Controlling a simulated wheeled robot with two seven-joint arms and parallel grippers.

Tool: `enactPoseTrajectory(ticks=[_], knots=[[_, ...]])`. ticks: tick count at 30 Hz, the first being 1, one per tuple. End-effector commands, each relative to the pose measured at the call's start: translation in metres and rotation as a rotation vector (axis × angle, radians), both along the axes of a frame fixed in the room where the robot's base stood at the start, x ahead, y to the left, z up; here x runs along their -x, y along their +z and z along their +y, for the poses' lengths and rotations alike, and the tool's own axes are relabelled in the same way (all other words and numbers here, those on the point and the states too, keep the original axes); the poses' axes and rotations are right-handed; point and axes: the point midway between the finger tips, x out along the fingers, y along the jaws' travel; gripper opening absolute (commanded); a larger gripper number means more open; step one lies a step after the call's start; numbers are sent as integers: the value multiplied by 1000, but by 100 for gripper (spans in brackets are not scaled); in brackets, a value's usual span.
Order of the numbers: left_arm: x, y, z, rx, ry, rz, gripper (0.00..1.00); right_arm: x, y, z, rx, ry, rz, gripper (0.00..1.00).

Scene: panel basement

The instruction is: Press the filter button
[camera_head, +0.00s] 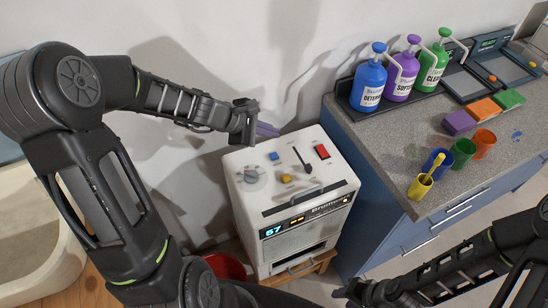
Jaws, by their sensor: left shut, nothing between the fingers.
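A white appliance (250,205) stands low in the middle, its control panel facing up. The panel has a grey dial (251,175), a blue button (274,156), a yellow button (286,178), a black lever (306,167) and a red switch (322,151). The small labels are too blurred to read, so I cannot tell which button is the filter one. My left gripper (268,130) is shut and empty, beyond the panel's back edge near the wall, apart from the blue button. My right gripper (348,291) is at the bottom, in front and right of the appliance; its fingers are unclear.
A grey counter (400,150) on blue cabinets stands to the right. It holds blue, purple and green pump bottles (402,75), coloured blocks (484,109) and several cups (463,152). A red bucket (226,268) is left of the appliance. The space above the panel is clear.

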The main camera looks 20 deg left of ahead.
Motion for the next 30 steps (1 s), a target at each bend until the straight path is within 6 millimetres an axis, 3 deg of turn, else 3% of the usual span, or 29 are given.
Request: enactPoseTrajectory(ticks=[3,12,30], knots=[[0,-23,0,0,1,2,0,-2,-19,1,-4,1,-6,36],[0,-58,0,-1,1,0,0,-5,-49,2,-11,4,-15,36],[0,-64,0,0,0,0,0,-6,-54,3,-11,5,-18,36]])
